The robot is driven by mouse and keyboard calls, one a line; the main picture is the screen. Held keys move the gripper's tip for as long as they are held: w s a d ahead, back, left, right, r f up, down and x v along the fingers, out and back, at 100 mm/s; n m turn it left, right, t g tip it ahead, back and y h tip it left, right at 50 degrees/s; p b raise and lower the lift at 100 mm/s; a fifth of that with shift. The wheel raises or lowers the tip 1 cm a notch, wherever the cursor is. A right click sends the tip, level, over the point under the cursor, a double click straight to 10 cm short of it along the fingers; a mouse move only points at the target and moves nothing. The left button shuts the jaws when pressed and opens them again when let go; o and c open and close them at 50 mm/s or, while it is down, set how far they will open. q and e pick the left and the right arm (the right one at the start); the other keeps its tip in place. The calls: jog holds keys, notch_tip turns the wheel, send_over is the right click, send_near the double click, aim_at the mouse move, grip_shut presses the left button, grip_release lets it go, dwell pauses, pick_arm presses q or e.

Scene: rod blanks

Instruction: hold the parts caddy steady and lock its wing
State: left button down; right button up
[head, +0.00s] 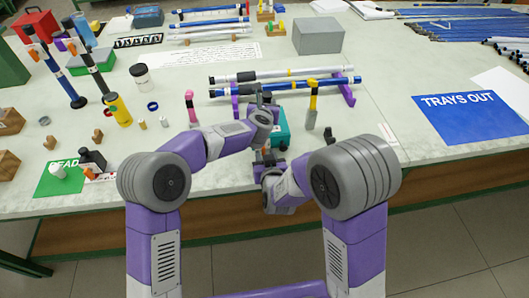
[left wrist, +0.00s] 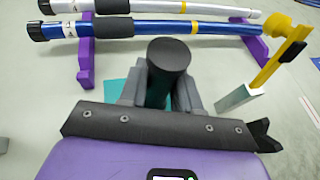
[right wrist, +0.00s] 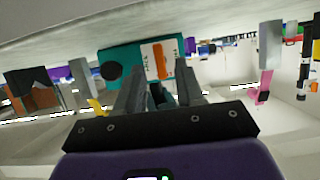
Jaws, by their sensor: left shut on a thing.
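The parts caddy is a teal box (head: 282,130) near the front edge of the table, partly hidden by my arms. My left gripper (left wrist: 168,85) is shut on a dark cylindrical post (left wrist: 169,55) standing above the teal body (left wrist: 115,88). In the right wrist view, the caddy's teal face (right wrist: 128,58) bears a white panel with an orange bar (right wrist: 158,62) and a dark round knob (right wrist: 111,71). I cannot tell which part is the wing. My right gripper (right wrist: 161,80) is open in front of this face, apparently empty. In the head view it is low at the table edge (head: 268,160).
Two long rods (head: 290,73) lie on purple stands behind the caddy. A yellow-topped tool (head: 312,105) stands right of it, and a pink-topped one (head: 191,107) left. A blue sign (head: 470,115) lies at the right. Table around the yellow-topped tool is mostly clear.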

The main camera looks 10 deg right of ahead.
pick_arm(q)
jog(key=shift+a, duration=0.1)
pick_arm(e)
jog(key=v, duration=0.5)
pick_arm(q)
jog(key=c, duration=0.7)
grip_release()
pick_arm(e)
jog(key=shift+w, duration=0.1)
